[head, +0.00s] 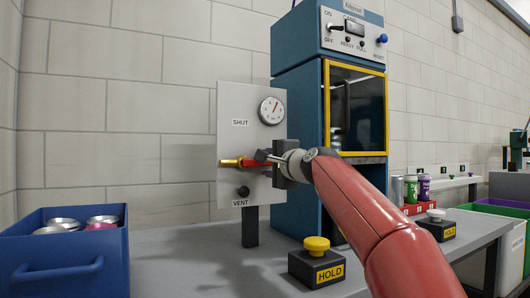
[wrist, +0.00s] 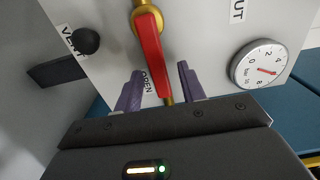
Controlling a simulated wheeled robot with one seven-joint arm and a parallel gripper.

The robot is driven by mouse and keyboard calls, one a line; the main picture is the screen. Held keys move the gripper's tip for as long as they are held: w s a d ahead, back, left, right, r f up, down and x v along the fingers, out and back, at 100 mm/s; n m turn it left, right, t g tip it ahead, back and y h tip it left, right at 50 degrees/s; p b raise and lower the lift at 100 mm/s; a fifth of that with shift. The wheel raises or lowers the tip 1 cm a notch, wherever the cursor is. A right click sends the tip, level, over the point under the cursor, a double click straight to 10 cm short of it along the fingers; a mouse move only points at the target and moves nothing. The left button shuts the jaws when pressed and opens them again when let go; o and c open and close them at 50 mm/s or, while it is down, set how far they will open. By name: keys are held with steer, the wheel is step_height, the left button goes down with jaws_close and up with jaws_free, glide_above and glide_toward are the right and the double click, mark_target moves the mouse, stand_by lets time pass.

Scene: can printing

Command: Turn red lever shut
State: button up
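The red lever (wrist: 151,50) sits on a brass valve (wrist: 141,15) on a pale panel. In the head view the red lever (head: 259,165) lies roughly level, pointing right from its pivot, partly hidden by my gripper. In the wrist view its free end lies beside the OPEN label. My gripper (wrist: 160,83) is open, with one purple finger on each side of the lever's free end and visible gaps to both. In the head view my gripper (head: 264,157) is at the panel's right side. The SHUT label (head: 240,122) is above the valve.
A black knob (head: 243,191) marked VENT is below the valve, and a gauge (head: 271,110) is above. A blue cabinet (head: 297,110) stands right behind the panel. A yellow HOLD button (head: 316,244) is on the bench below my arm. A blue bin (head: 65,270) is at left.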

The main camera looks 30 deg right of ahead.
steer(key=shift+w+p, duration=0.45)
steer(key=shift+w, duration=0.6)
jaws_close()
